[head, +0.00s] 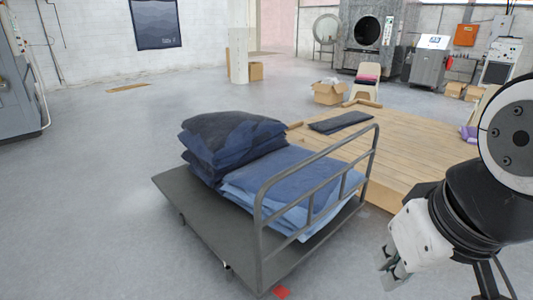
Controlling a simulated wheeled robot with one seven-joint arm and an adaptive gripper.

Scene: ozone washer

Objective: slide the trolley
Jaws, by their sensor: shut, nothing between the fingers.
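The trolley (174,187) is a flat, dark grey platform on small wheels, in the middle of the head view. Its grey tubular push handle (262,224) stands upright along the near right end. Folded blue denim stacks lie on it: a dark stack (225,138) at the back and a lighter blue stack (265,185) beside it, partly behind the handle bars. My gripper (393,272) is at the lower right, pointing down. It is shut and empty, to the right of the handle and apart from it.
A low wooden platform (400,150) stands close behind and right of the trolley, with dark folded cloth (341,122) on it. A cardboard box (329,92) and a chair (362,80) stand beyond. A red mark (282,292) lies by the trolley's near corner. The floor at left is clear.

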